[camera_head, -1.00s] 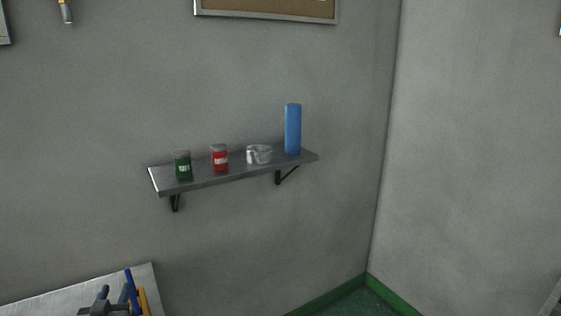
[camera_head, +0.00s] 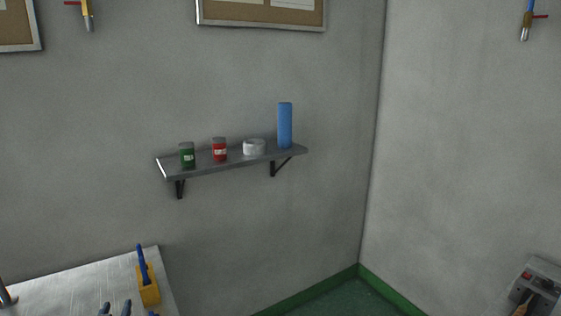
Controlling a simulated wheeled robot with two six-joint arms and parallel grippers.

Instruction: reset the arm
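My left gripper (camera_head: 115,309) shows only by its dark fingertips at the bottom edge of the head view, in front of the metal table (camera_head: 70,284). The two tips stand apart, with nothing seen between them; the rest of the gripper is cut off by the frame. It is to the left of and below a yellow holder (camera_head: 149,290) with a blue-handled tool (camera_head: 142,262) standing in it. My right gripper is not in view.
A wall shelf (camera_head: 200,169) carries a green can (camera_head: 187,155), a red can (camera_head: 219,149), a tape-like roll (camera_head: 254,147) and a blue cylinder (camera_head: 285,125). A grey device (camera_head: 543,273) stands at lower right. The floor corner (camera_head: 335,298) looks clear.

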